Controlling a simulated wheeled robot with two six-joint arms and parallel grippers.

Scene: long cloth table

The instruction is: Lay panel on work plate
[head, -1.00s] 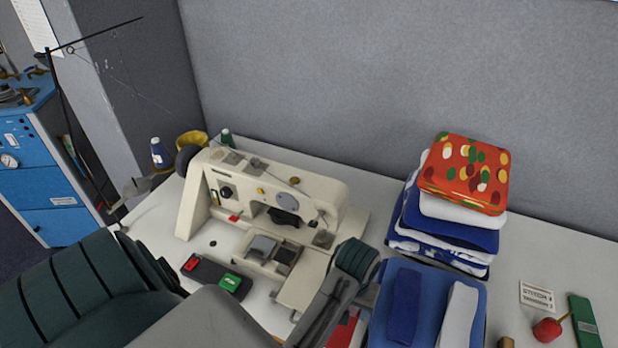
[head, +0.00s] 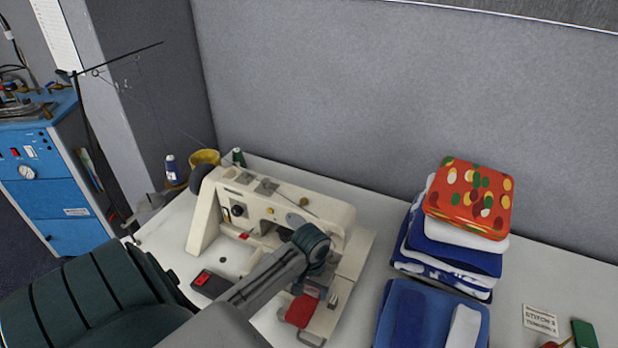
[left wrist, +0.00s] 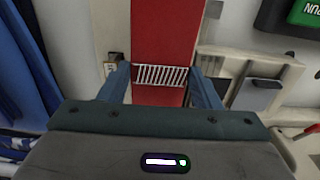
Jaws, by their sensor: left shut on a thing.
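A red panel (head: 300,310) hangs at the front of the cream sewing machine (head: 290,210). In the left wrist view the red panel (left wrist: 170,30) runs between the fingers of my left gripper (left wrist: 160,80), with a white striped patch across it. The left gripper is shut on it; in the head view its wrist hides much of the fingers. The machine's cream work plate (head: 325,322) is just right of the panel. It also shows right of the fingers in the left wrist view (left wrist: 238,68). I cannot tell whether panel and plate touch. My right gripper is out of view.
A black switch box with a red button (head: 210,283) lies left of my forearm; its green button (left wrist: 308,12) shows in the wrist view. A thread stand is behind left.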

